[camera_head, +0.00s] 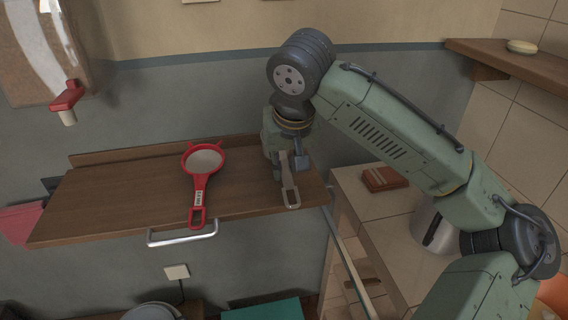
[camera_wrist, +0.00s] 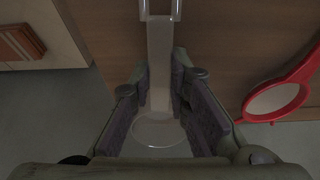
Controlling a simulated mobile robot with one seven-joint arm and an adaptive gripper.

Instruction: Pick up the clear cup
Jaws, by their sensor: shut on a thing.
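The clear cup (camera_wrist: 160,60) is a translucent, long-handled piece with a rounded end low in the wrist view and a looped handle end at the top. In the head view its pale handle (camera_head: 290,192) points toward the front right end of the wooden shelf. My gripper (camera_wrist: 161,88) has its two fingers on either side of the cup, shut on it near the rounded end. In the head view my gripper (camera_head: 284,158) is over the shelf's right end and partly hides the cup. I cannot tell whether the cup still touches the shelf.
A red strainer (camera_head: 202,161) lies on the wooden shelf (camera_head: 120,200) left of my gripper. A metal rail (camera_head: 183,235) runs under the shelf's front edge. A reddish-brown block (camera_head: 384,179) sits on the tiled counter at right, near a metal pot (camera_head: 432,228). The shelf's left part is bare.

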